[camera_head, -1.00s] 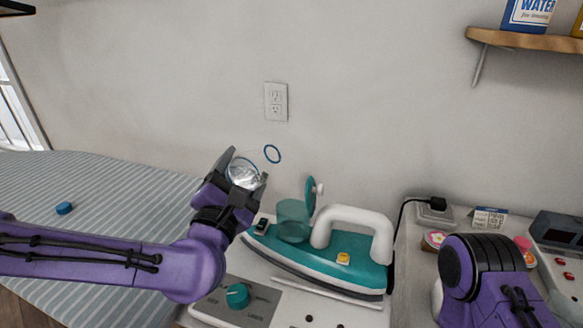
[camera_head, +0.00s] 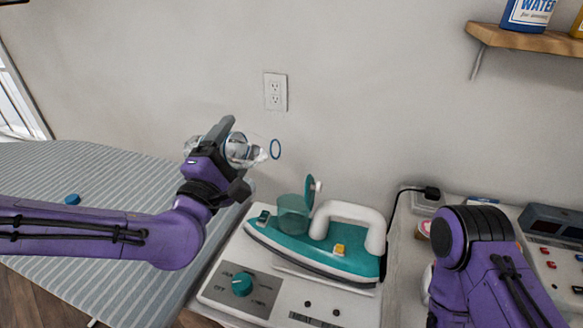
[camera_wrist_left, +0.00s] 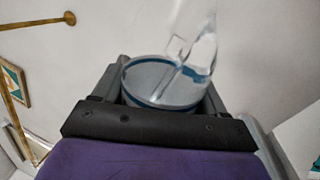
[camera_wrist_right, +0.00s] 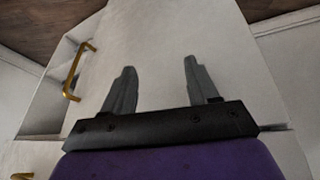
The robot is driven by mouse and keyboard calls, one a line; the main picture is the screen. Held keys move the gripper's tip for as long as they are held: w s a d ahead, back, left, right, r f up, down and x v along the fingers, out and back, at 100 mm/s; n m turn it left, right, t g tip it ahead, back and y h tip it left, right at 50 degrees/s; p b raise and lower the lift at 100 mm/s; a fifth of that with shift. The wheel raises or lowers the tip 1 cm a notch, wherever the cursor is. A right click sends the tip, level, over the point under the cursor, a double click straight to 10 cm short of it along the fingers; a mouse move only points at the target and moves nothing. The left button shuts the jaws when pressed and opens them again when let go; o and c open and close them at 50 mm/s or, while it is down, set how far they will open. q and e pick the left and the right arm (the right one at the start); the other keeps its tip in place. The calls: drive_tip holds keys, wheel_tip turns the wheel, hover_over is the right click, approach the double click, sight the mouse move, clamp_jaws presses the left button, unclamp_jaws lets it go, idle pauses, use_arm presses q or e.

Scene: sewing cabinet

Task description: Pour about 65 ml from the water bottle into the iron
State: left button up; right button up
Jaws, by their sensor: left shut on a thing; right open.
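The clear water bottle (camera_head: 245,151) is in my left gripper (camera_head: 226,153), which is shut around its body. It lies nearly level, its neck and blue ring pointing right. The bottle (camera_wrist_left: 190,50) also shows in the left wrist view. The teal and white iron (camera_head: 330,255) stands below and to the right on the white station. Its clear teal tank (camera_head: 292,216) shows with a teal flap (camera_head: 309,190) raised. The bottle's mouth is above and slightly left of the tank, apart from it. No stream is visible. My right gripper (camera_wrist_right: 158,70) is open and empty.
A blue cap (camera_head: 72,199) lies on the striped ironing board (camera_head: 120,185) at left. The station has a teal dial (camera_head: 242,284). A black cord runs from the iron to a plug (camera_head: 432,193). A shelf (camera_head: 525,38) with bottles is at upper right.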

use_arm(q)
drive_tip(key=shift+d+r+m+h+p, duration=0.2)
drive_tip(key=shift+r+m+h+p, duration=0.3)
drive_tip(key=shift+r+m, duration=0.7)
idle(0.6)
drive_tip(key=shift+w+a+m, duration=0.15)
drive_tip(key=shift+a+m, duration=0.15)
drive_tip(key=shift+a, duration=0.15)
drive_tip(key=shift+r+m, duration=0.25)
drive_tip(key=shift+m, duration=0.05)
idle(1.8)
